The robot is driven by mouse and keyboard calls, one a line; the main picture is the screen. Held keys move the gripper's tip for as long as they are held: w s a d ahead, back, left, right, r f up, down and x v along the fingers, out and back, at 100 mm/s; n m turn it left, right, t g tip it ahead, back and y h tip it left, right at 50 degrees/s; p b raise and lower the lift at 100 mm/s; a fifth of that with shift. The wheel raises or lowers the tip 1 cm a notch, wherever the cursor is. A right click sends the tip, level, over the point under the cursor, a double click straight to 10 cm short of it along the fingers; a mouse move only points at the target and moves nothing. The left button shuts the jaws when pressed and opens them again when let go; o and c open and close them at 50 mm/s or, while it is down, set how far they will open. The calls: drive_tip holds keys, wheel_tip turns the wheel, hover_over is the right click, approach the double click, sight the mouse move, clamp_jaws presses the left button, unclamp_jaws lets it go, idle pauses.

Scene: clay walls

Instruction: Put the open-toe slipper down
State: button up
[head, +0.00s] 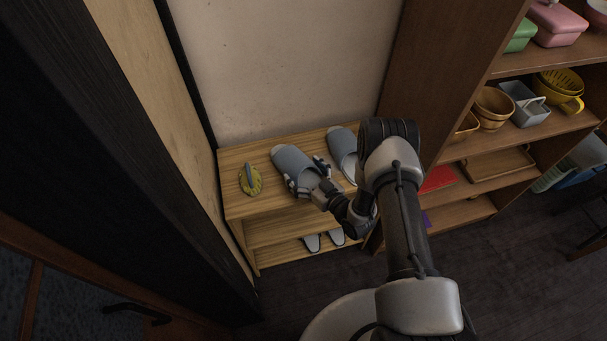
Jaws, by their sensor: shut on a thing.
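A grey-blue open-toe slipper (290,160) is at the top of a light wooden shoe rack (232,209), left of the rack's middle. My gripper (306,180) is shut on this slipper, with fingers on both of its sides near the front end. I cannot tell whether the slipper touches the rack top or is held slightly above it. A second, matching slipper (342,147) lies on the rack top to the right, partly hidden by my arm.
A yellow and grey brush-like object (250,180) lies on the rack top at left. More pale footwear (312,242) shows on the low shelf. A brown shelf unit (475,155) with baskets and boxes stands at right. A dark panel (130,150) rises at left.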

drive_tip(key=shift+f, duration=0.15)
drive_tip(key=o, duration=0.8)
drive_tip(key=shift+o, duration=1.3)
